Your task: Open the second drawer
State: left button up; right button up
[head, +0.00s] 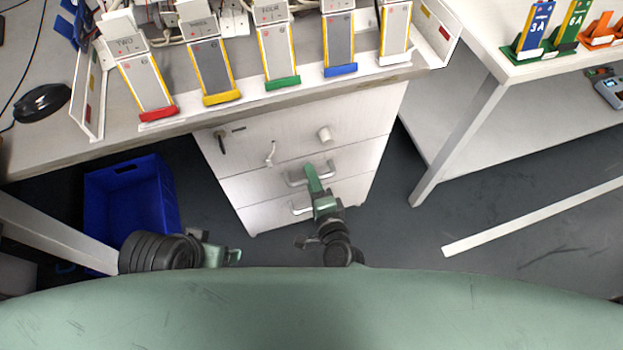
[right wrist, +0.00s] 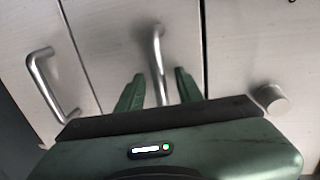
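A white drawer cabinet (head: 290,125) stands under the workbench, with its drawers shut. The second drawer has a metal bar handle (head: 296,182), which also shows in the right wrist view (right wrist: 155,45). My right gripper (head: 313,178) is at this handle. In the right wrist view its two green fingers (right wrist: 158,88) are apart, one on each side of the bar, with gaps visible. The lower drawer's handle (right wrist: 50,85) is to the left there, and the top drawer's round knob (right wrist: 271,98) to the right. My left gripper (head: 225,254) is low, left of the cabinet; its fingers are unclear.
A blue crate (head: 130,200) is on the floor left of the cabinet. A key-like piece (head: 221,141) and a small hook (head: 270,153) stick out from the cabinet front. Several pouch-cell units stand on the bench above. A white strip (head: 535,218) lies on the floor at right.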

grip_shut()
dwell(1.4)
